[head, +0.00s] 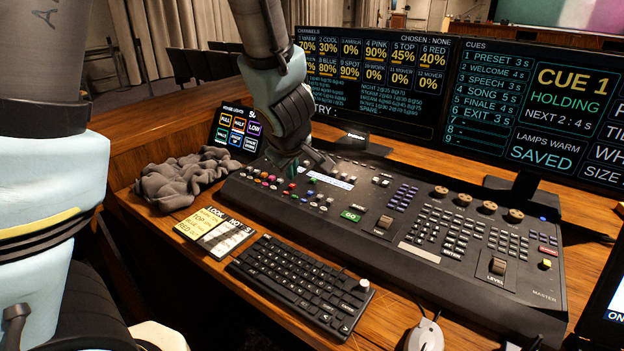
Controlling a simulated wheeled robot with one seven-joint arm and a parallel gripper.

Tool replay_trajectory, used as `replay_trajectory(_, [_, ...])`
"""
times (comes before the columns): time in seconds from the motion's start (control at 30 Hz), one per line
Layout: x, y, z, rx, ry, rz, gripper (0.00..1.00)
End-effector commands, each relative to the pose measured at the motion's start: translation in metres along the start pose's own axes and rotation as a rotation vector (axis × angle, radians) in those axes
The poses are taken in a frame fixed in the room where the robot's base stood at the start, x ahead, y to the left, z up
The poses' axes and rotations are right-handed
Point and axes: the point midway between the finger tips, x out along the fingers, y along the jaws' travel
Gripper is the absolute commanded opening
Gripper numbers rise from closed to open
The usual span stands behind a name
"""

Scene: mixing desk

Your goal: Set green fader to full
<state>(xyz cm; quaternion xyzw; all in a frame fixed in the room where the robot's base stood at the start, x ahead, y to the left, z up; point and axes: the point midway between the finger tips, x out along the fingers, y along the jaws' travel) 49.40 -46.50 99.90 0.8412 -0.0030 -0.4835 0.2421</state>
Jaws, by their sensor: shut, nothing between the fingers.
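The black mixing desk (390,215) lies on the wooden table.
Two monitors stand behind the desk; the left one (405,85) lists channel percentages, the right one (545,110) shows cues. A house-lights touch panel (237,130), grey cloth (180,182), note cards (212,228), keyboard (300,283) and mouse (424,336) lie around the desk.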

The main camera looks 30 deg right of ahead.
Motion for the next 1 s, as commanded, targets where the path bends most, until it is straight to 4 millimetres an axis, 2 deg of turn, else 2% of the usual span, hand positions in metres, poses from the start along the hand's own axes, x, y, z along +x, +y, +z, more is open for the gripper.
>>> replay_trajectory(0.1, [0.002, 0.007, 0.012, -0.022, 0.022, 0.002, 0.0])
replay_trajectory(0.27, [0.009, 0.008, 0.014, -0.034, 0.032, 0.001, 0.0])
replay_trajectory(0.37, [0.023, 0.007, 0.015, -0.033, 0.032, 0.0, 0.0])
replay_trajectory(0.77, [0.104, 0.006, 0.012, -0.032, 0.031, -0.001, 0.0])
replay_trajectory(0.9, [0.108, 0.028, 0.009, -0.03, 0.03, 0.001, 0.0])
replay_trajectory(1.0, [0.114, 0.037, 0.009, -0.031, 0.03, 0.001, 0.0])
